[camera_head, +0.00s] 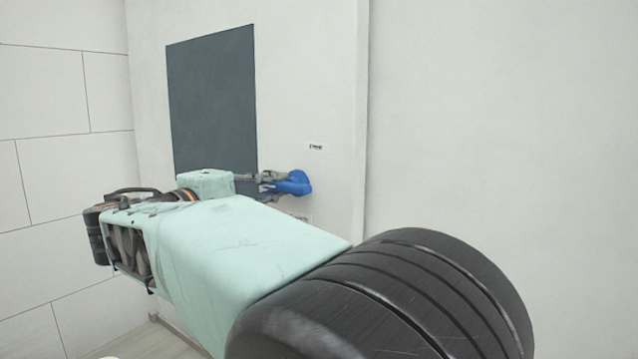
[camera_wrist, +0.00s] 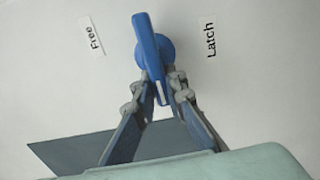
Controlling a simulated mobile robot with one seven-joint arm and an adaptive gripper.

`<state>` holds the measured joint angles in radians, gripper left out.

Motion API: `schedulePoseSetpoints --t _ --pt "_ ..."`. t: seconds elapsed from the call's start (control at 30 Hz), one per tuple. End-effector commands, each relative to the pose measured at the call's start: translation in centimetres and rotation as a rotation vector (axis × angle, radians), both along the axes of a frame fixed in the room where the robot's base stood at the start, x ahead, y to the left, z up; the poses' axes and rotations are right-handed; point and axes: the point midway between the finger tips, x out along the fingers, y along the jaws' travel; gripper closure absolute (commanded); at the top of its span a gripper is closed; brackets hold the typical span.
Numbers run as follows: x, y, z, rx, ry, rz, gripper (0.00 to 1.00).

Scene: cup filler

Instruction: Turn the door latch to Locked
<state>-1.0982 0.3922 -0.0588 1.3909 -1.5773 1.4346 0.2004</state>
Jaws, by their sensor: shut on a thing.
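The door latch is a blue turning handle (camera_wrist: 147,40) with a round hub, on the white door (camera_wrist: 265,80) in the wrist view. It runs nearly up and down there, with a white line on its lower end. A label "Free" (camera_wrist: 92,36) is left of it and a label "Latch" (camera_wrist: 210,38) is right of it. No label "Locked" is readable. My gripper (camera_wrist: 160,84) is shut on the lower part of the handle, one finger on each side. In the head view the blue handle (camera_head: 295,182) shows at my gripper (camera_head: 272,183), whose fingers are partly hidden.
A dark panel (camera_head: 212,95) is set in the door left of the handle. A small label (camera_head: 315,147) sits above the handle, too small to read. A plain white wall (camera_head: 500,120) is at the right and a panelled wall (camera_head: 60,180) at the left.

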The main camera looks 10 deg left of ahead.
Motion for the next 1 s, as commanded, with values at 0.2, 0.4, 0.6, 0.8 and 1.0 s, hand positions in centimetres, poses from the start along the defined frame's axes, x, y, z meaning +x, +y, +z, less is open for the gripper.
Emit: schedulePoseSetpoints --t 0.2,0.4,0.6,0.8,1.0 --pt "0.0 0.0 0.0 -0.004 0.001 0.001 1.0" --pt "0.0 0.0 0.0 -0.004 0.002 0.001 0.79" --pt "0.0 0.0 0.0 -0.003 0.001 0.0 0.71" --pt "-0.2 0.1 0.0 -0.002 0.001 0.001 0.71" --pt "-2.8 1.3 -0.1 -0.003 0.001 0.004 0.71"
